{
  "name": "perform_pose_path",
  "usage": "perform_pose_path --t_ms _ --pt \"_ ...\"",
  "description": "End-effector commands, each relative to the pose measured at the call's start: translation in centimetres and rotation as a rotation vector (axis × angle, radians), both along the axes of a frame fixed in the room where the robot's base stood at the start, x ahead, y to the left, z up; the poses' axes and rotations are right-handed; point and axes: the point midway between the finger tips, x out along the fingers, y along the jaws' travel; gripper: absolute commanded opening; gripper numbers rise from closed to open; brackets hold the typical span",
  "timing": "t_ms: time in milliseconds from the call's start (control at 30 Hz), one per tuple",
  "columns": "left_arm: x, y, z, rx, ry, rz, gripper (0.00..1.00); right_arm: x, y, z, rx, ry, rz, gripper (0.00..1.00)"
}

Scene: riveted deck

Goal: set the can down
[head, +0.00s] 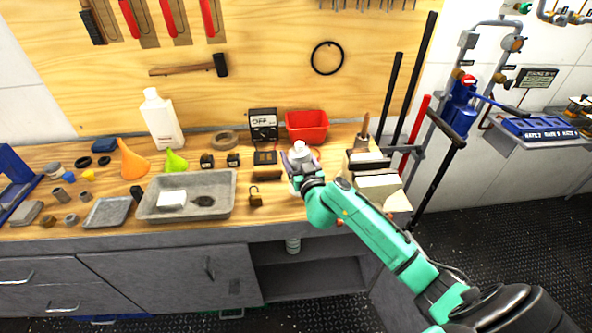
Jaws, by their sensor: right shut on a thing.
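My right arm reaches in from the lower right, and its gripper (301,161) is at the workbench, left of the wooden block. The gripper is shut on a pale can (299,147), whose white top shows between the fingers. The lower part of the can is hidden by the gripper, so I cannot tell whether it touches the bench top (268,208). My left gripper is not in view.
A red bin (307,126) and a black meter (263,125) stand behind the can. A wooden block (377,187) stands to its right, a padlock (255,197) and grey tray (228,207) to its left. A white bottle (162,122) stands farther left.

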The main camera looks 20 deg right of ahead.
Motion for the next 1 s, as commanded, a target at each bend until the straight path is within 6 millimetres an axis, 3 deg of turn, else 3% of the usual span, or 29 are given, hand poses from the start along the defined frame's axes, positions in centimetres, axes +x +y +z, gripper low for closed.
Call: perform_pose_path --t_ms 167,533,567,600,900,1000 --pt "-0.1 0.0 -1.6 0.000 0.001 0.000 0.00 0.0 0.0 -3.5 0.004 0.000 -0.001 0.00" --pt "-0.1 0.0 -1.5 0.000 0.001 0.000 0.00 0.0 0.0 -3.9 -0.001 -0.001 0.001 0.00" --pt "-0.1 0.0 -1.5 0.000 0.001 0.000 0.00 0.0 0.0 -3.9 -0.001 0.001 0.000 0.89" --pt "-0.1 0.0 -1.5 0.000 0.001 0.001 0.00 0.0 0.0 -3.9 -0.001 0.001 0.000 1.00" --pt "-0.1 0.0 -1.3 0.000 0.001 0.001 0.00 0.0 0.0 -3.5 0.000 0.000 0.000 1.00" --pt "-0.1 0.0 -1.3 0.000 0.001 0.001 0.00 -1.2 0.1 -3.8 -0.005 0.004 0.000 1.00"
